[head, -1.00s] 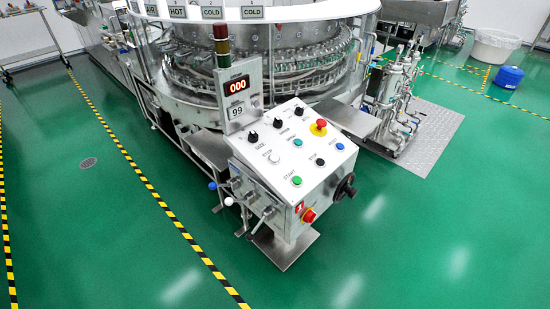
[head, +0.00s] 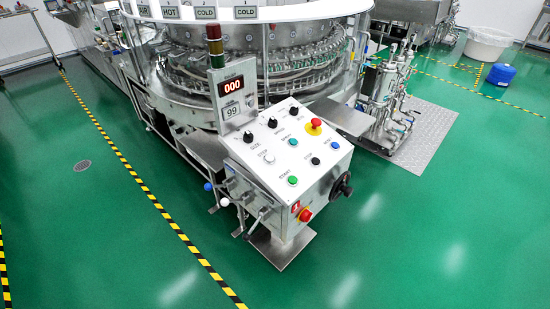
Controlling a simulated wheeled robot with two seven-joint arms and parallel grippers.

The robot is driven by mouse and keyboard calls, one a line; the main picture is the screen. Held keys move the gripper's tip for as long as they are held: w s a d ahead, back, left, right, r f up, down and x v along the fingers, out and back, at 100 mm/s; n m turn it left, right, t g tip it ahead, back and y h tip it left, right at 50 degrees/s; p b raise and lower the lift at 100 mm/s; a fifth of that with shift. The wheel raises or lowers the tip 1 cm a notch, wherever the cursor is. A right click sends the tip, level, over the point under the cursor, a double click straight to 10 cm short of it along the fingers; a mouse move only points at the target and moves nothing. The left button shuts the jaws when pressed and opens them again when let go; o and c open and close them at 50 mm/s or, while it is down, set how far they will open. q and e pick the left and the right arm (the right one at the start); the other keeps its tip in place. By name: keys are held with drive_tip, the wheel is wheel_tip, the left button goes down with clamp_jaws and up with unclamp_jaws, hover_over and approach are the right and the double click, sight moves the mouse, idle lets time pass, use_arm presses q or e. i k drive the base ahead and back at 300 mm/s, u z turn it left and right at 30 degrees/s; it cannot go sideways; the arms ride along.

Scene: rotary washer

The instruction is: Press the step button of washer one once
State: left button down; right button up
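A washer control panel (head: 262,176) with a sloped white top stands in front of the round washer (head: 250,60). A red tag on its front, seemingly a 1, sits beside a red knob on yellow (head: 305,215). The top carries a green button (head: 292,180), a white button (head: 268,158), a black button (head: 315,161), a blue button (head: 335,145), a teal button (head: 293,142) and a red mushroom button on yellow (head: 315,124). The labels are too small to tell surely which is the step button. A red display (head: 232,87) reads 000. Neither gripper is in view.
A black handwheel (head: 341,186) juts from the panel's right side. Levers with blue and white knobs (head: 223,201) stick out at its left. Piping on a metal plate (head: 425,135) stands at right. Green floor (head: 400,250) in front is clear.

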sight(269, 158)
drive_tip(key=z, duration=1.65)
drive_tip(key=i, duration=3.5)
drive_tip(key=u, duration=3.9)
drive_tip(key=i, duration=1)
drive_tip(key=z, duration=0.05)
